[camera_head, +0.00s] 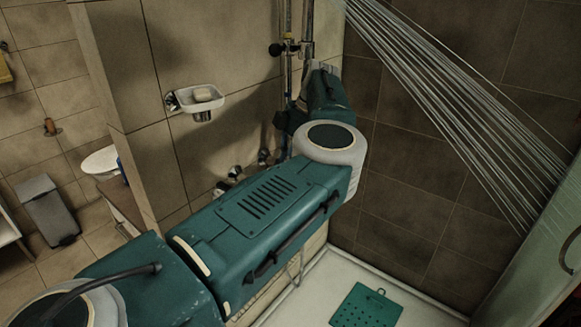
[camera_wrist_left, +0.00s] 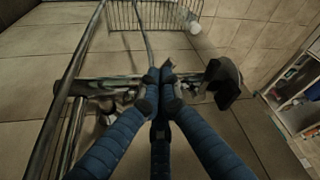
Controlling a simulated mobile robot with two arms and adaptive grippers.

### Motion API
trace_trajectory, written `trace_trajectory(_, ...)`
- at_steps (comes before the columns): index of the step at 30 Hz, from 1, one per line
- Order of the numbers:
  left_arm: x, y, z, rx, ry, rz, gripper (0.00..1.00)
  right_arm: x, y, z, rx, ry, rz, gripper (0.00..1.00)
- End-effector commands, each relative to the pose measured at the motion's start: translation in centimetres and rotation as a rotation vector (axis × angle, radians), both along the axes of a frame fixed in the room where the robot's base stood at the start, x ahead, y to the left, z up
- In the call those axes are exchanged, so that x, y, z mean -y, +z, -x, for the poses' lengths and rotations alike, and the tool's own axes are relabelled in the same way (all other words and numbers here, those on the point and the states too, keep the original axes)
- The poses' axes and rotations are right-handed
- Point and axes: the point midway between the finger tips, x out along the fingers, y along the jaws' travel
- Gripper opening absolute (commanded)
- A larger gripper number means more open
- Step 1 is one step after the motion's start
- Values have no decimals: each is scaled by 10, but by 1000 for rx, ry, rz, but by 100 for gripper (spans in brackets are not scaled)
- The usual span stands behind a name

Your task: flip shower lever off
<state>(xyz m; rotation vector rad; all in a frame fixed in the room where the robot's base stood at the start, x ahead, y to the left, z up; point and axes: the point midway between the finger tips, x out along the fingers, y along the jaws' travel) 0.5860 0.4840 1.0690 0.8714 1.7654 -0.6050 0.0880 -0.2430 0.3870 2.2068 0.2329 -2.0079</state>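The shower lever (camera_wrist_left: 222,84) is a dark handle at the right end of a horizontal metal mixer bar (camera_wrist_left: 120,84) in the left wrist view. My left gripper (camera_wrist_left: 159,76) has its blue fingers brought together in front of the middle of the bar, left of the lever. I cannot tell whether the fingertips touch the bar, and I see nothing held between them. In the head view my left arm reaches to the shower pipes (camera_head: 307,25) and hides most of the mixer and gripper. Water (camera_head: 440,90) is spraying from the top toward the right. My right gripper is out of view.
A soap dish (camera_head: 203,98) is fixed to the tiled wall left of the pipes. A wire basket (camera_wrist_left: 150,15) and a shelf unit (camera_wrist_left: 298,88) show in the left wrist view. A green mat (camera_head: 366,308) lies in the shower tray. A bin (camera_head: 48,210) stands far left.

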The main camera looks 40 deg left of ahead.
Motion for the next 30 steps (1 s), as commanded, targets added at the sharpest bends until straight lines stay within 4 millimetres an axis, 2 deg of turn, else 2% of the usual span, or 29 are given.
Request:
trace_trajectory(6, 3, -1, 0, -2, -1, 3, 0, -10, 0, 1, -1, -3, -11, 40)
trace_trajectory(30, 1, 2, 0, -1, 0, 2, 0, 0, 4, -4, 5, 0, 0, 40)
